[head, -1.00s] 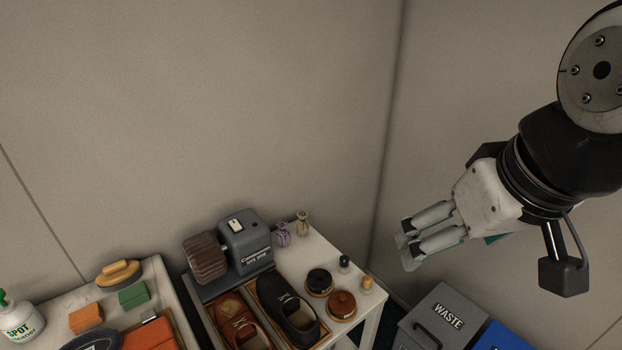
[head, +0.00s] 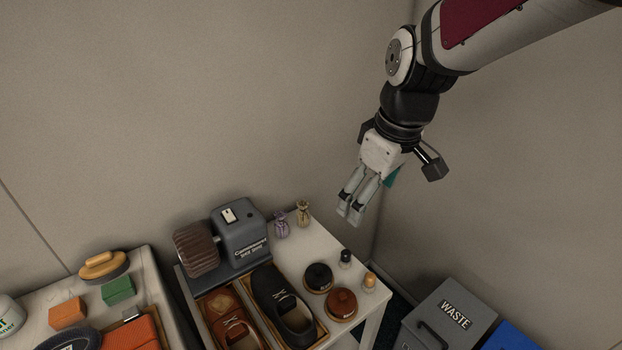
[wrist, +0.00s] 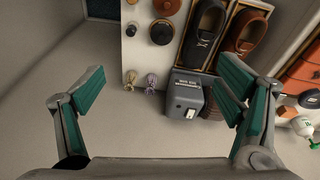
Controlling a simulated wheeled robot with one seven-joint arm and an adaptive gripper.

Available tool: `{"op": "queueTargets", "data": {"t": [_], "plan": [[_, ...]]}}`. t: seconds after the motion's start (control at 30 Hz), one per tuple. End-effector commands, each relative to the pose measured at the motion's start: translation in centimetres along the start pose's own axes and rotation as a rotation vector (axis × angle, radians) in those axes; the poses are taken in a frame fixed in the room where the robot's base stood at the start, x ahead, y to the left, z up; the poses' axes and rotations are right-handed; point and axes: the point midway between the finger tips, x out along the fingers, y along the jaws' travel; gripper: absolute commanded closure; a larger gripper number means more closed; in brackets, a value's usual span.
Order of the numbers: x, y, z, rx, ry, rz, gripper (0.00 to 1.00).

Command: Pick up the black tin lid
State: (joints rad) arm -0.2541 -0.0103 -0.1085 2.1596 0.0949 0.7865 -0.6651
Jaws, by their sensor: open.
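The black tin lid (head: 319,275) is a round dark disc with a small knob, on a tin on the white table beside the black shoe. In the wrist view the black lid (wrist: 162,31) is at the upper middle with a gold-brown rim below it. My gripper (head: 350,216) is open and empty, above the table's back right side, higher than the lid and apart from it. In the wrist view my gripper (wrist: 161,84) has its two green-padded fingers spread wide, with the lid beyond them.
A brown-lidded tin (head: 342,303) sits close in front of the black one. Two small bottles, dark (head: 346,258) and amber (head: 369,281), stand to the right. A black shoe (head: 284,305) and a grey polishing machine (head: 241,238) are left. A waste bin (head: 450,318) stands right of the table.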

Motion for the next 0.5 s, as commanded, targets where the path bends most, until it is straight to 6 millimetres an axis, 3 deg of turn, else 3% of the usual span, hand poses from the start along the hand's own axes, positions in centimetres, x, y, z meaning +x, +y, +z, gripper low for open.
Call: {"op": "queueTargets", "data": {"t": [0.03,0.2,0.4,0.5], "plan": [[2.3,0.3,-1.2,-0.052,-0.022,-0.015,0.14],[8.9,0.7,-4.5,-0.243,-0.078,-0.055,0.14],[17.1,0.5,-7.2,-0.458,-0.140,-0.096,0.14],[20.1,0.2,-7.9,-0.539,-0.163,-0.111,0.14]]}}
